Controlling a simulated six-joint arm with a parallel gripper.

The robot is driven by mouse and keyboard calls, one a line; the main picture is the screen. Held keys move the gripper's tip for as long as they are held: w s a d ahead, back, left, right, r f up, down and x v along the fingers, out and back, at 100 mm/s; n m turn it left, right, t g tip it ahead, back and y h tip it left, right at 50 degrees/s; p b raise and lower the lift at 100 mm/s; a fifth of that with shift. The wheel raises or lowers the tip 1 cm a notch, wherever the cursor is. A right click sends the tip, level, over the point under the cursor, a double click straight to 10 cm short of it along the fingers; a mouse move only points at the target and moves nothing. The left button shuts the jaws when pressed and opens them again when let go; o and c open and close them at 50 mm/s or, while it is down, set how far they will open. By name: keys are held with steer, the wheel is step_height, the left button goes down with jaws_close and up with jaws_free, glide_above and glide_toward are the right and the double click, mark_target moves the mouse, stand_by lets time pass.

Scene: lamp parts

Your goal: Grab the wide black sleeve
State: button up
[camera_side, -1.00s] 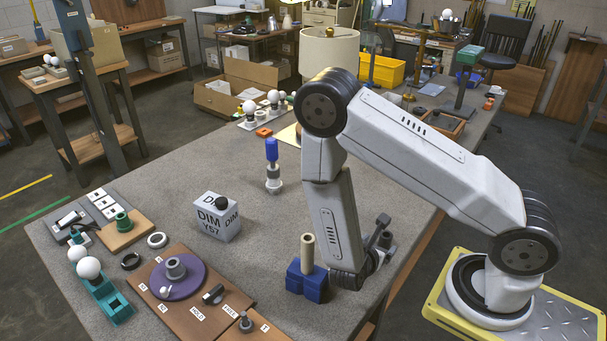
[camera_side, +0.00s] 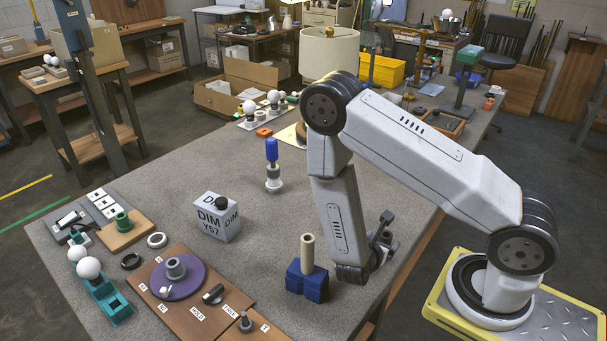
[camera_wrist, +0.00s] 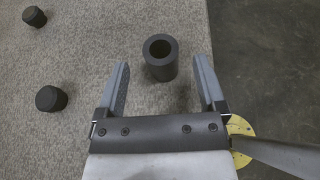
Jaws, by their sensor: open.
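The wide black sleeve (camera_wrist: 160,58) is a dark hollow cylinder in the wrist view, with its round open end facing the camera. It stands on the grey speckled table. My gripper (camera_wrist: 161,63) is open, with one grey finger to the left of the sleeve and the other to the right. Gaps show on both sides in this view, and the sleeve is not held. Whether the fingertips are down at its height I cannot tell. In the side view my gripper (camera_side: 381,238) is partly hidden behind my arm near the table's right edge, and I cannot make out the sleeve.
Two smaller black cylinders, one (camera_wrist: 34,16) at top left and one (camera_wrist: 51,98) below it, stand left of the fingers. The table edge is close on the right. A blue block (camera_side: 307,285) holding a beige tube (camera_side: 307,252) stands near my wrist in the side view.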

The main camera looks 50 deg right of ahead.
mark_target(388, 237)
steer(key=shift+x, duration=2.5)
steer(key=shift+s+f, duration=0.1)
jaws_close()
